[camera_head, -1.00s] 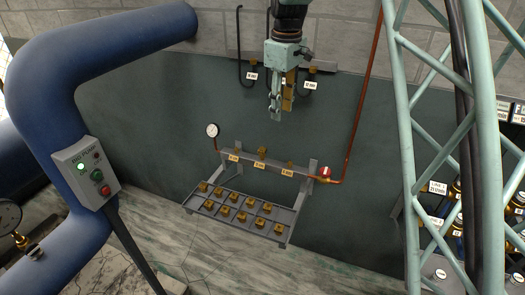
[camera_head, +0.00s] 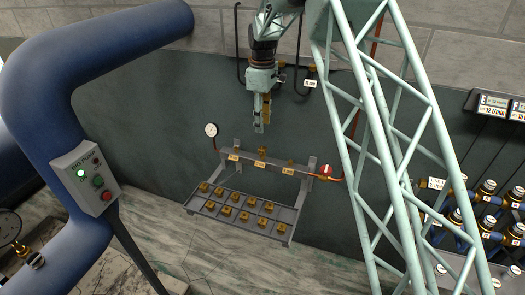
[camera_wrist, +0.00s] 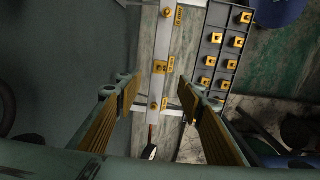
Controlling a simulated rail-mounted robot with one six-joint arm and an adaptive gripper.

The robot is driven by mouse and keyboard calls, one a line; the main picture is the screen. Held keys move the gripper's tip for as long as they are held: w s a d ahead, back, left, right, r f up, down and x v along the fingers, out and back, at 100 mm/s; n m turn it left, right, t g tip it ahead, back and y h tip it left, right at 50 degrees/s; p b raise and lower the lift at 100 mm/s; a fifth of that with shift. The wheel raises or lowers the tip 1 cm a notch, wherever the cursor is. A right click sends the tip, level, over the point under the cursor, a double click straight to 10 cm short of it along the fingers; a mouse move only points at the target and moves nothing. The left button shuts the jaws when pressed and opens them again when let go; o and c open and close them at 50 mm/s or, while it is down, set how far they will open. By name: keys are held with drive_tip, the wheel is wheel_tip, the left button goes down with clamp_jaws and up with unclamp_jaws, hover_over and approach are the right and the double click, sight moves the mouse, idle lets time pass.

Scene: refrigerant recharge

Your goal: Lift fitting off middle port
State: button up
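A grey rail with three labelled brass ports stands above a tray. On the middle port, a brass fitting (camera_head: 262,151) stands taller than the brass at the left and right ports; it also shows in the wrist view (camera_wrist: 159,67). My gripper (camera_head: 262,127) points down just above the middle port, apart from the fitting. In the wrist view, the fingers of my gripper (camera_wrist: 160,88) are spread wide on either side of the rail, with nothing between them. The exact height gap is hard to judge.
The grey tray (camera_head: 196,211) with several brass fittings lies in front of the rail. A gauge (camera_head: 211,130) stands at the rail's left end, a red valve (camera_head: 325,170) at its right. Black hoses (camera_head: 238,62) hang on the wall behind. A blue pipe (camera_head: 45,80) fills the left.

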sight(262, 148)
idle(0.4)
drive_tip(key=shift+f, duration=4.3)
drive_tip(key=shift+f, duration=2.65)
drive_tip(key=shift+c, duration=0.4)
drive_tip(key=c, duration=0.9)
drive_tip(key=shift+r, duration=0.15)
